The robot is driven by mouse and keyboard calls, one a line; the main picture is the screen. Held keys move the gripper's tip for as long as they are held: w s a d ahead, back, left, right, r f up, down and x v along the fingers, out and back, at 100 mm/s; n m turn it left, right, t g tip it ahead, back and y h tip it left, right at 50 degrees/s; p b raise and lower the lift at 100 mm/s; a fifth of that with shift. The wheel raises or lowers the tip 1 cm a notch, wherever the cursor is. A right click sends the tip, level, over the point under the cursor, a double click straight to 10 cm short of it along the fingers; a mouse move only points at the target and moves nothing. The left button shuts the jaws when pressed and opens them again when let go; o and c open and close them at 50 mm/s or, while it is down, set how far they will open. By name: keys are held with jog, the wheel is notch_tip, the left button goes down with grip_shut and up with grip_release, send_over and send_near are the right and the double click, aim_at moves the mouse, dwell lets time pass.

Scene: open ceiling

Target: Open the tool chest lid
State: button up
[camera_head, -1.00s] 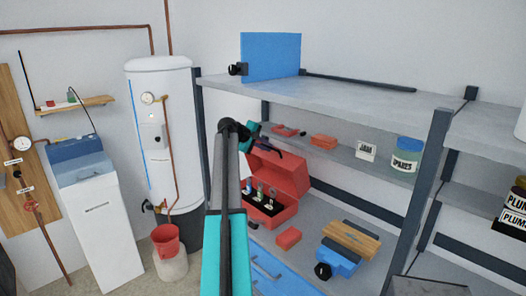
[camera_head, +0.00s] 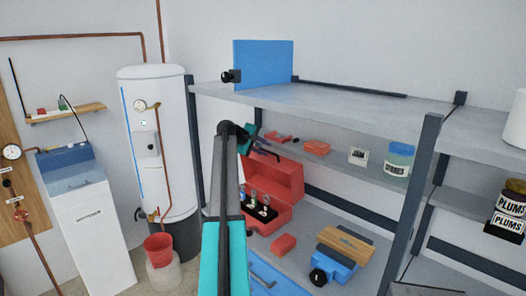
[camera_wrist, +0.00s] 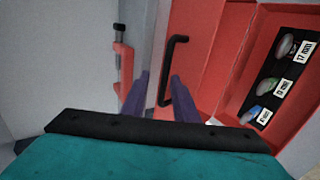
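The red tool chest (camera_head: 256,221) stands on the lower shelf with its lid (camera_head: 278,178) raised and leaning back. Several small items with white labels stand inside it; they also show at the right of the wrist view (camera_wrist: 268,88). My gripper (camera_head: 268,154) is at the upper left edge of the raised lid. In the wrist view its two purple fingers (camera_wrist: 160,92) are apart. A black bar handle (camera_wrist: 177,70) on a red panel is between or just beyond the fingertips. I cannot tell whether they touch it.
A blue panel (camera_head: 263,65) stands on the top shelf (camera_head: 330,98) above my arm. A red block (camera_head: 283,244) and a blue toolbox (camera_head: 332,265) are right of the chest. A shelf post (camera_head: 417,190) stands further right. A white water tank (camera_head: 155,150) is at left.

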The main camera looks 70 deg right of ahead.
jog(key=shift+d+f, duration=0.1)
jog(key=shift+f, duration=0.15)
jog(key=shift+w+a+r+b, duration=0.25)
jog(key=shift+a+r+b, duration=0.1)
jog(key=shift+a, duration=0.3)
jog(key=b+v, duration=0.3)
jog(key=v, duration=0.9)
jog(key=shift+r, duration=0.25)
